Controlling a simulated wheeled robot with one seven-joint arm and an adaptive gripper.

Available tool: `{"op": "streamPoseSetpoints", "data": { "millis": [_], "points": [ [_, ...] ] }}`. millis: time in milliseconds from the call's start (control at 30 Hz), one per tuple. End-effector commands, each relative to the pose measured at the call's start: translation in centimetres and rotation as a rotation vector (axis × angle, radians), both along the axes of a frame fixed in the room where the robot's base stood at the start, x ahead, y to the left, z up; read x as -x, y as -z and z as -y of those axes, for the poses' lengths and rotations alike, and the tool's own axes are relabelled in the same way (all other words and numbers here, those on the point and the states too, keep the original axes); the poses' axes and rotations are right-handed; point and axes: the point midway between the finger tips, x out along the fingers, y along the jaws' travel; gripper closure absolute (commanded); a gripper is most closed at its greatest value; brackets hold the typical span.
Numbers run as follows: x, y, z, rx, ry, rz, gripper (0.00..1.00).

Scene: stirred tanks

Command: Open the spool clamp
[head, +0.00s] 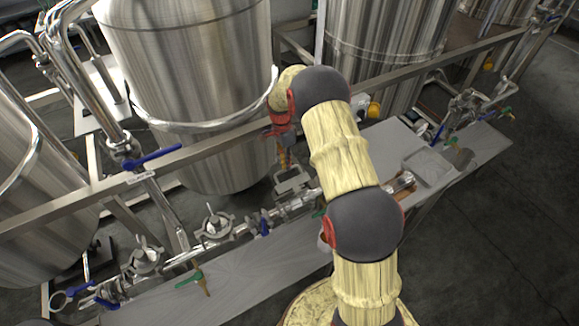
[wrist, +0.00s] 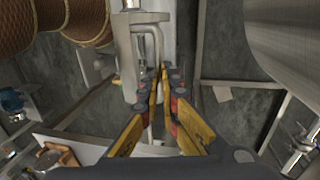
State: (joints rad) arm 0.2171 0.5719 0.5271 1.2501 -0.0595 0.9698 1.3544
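In the head view, a steel pipe run (head: 290,207) lies along the bench, with clamps carrying wing-nut-like handles, one near the middle (head: 216,226) and one further left (head: 145,258). I cannot tell which part is the spool clamp. My gripper (head: 285,165) points down over the pipe run, right of these clamps, just above a grey bracket-like piece (head: 293,184). In the wrist view, my gripper (wrist: 161,72) has two yellow fingers with a narrow gap between them. A bent metal handle (wrist: 157,42) stands beyond the fingertips; contact cannot be told. Nothing is clearly held.
A large steel tank (head: 185,90) stands behind the pipe run. A metal rail (head: 90,205) crosses in front of it. Blue (head: 152,158) and green (head: 190,280) valve levers stick out nearby. The bench top (head: 250,275) is mostly bare at the front. A shallow tray (head: 428,167) lies at right.

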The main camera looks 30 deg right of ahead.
Motion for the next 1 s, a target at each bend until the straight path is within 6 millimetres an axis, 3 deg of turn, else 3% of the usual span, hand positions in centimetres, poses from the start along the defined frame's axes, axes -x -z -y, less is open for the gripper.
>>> {"op": "streamPoseSetpoints", "data": {
  "millis": [33,533,600,1000],
  "points": [
    [1.32,1.75,-0.18,-0.006,0.003,-0.034,1.00],
    [1.18,1.77,-0.14,-0.007,0.005,-0.036,1.00],
    [1.18,1.77,-0.13,-0.007,0.005,-0.036,0.93],
    [1.00,1.57,-0.14,-0.006,0.003,-0.032,0.73]
  ]
}}
